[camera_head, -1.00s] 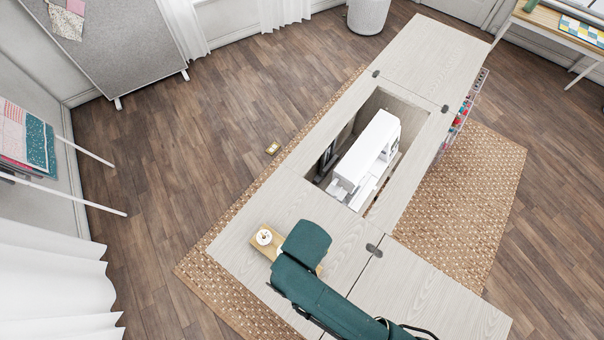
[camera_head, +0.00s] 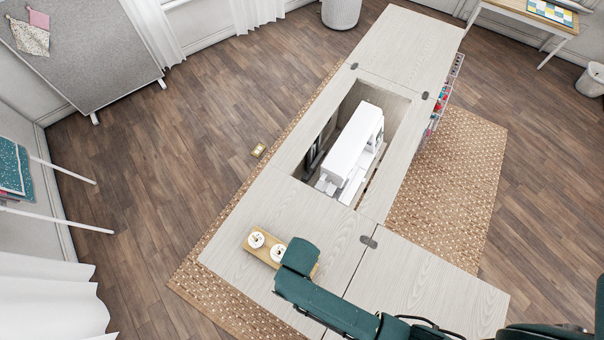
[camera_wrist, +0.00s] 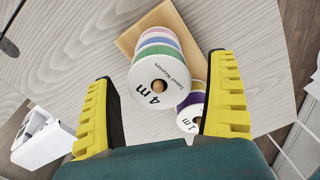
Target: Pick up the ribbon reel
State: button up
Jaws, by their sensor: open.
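In the wrist view, a stack of ribbon reels with pastel bands and a white face marked "4 m" (camera_wrist: 158,84) stands between my gripper's fingers. A second reel marked "1 m" (camera_wrist: 190,118), with a dark purple band, sits beside it, partly behind the right finger. Which one is the task's ribbon reel I cannot tell. In the head view, two white reel tops (camera_head: 256,240) (camera_head: 278,252) show on a wooden board (camera_head: 263,256). My gripper (camera_wrist: 163,75) is open and empty, above the reels. Its fingertips are hidden in the head view by my green arm.
The board stands on the pale wood cabinet top (camera_head: 232,262), near its left edge. A white sewing machine (camera_head: 350,150) sits in the cabinet opening. A small yellowish object (camera_head: 258,150) lies on the floor. The cabinet top between board and opening is clear.

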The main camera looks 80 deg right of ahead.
jog(key=c, duration=1.1)
notch_tip(320, 180, up, 10)
jog(key=shift+r+p, duration=0.1)
jog(key=shift+p, duration=0.65)
